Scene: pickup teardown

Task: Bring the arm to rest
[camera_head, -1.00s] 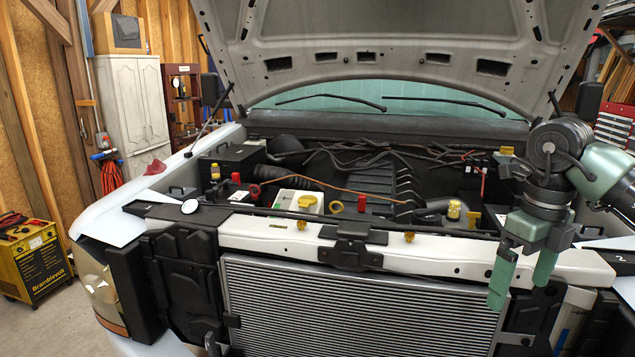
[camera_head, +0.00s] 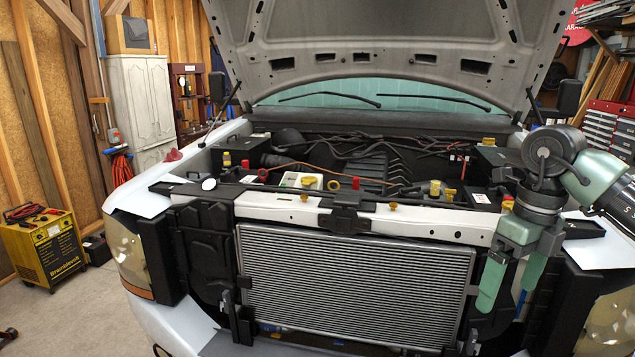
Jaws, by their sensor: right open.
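My right arm comes in from the right edge, and its gripper (camera_head: 508,282) hangs down in front of the right end of the truck's white front crossmember (camera_head: 270,208). Its two green fingers are spread apart and I see nothing between them. The gripper is to the right of the radiator (camera_head: 355,285), and one finger overlaps the dark panel beside it in the picture. I cannot tell whether it touches anything. My left gripper is not in view.
The raised hood (camera_head: 365,35) stands over the open engine bay. A yellow charger (camera_head: 45,248) stands on the floor at the left, near a white cabinet (camera_head: 140,100). A red tool chest (camera_head: 603,125) is at the back right. The floor at the lower left is mostly clear.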

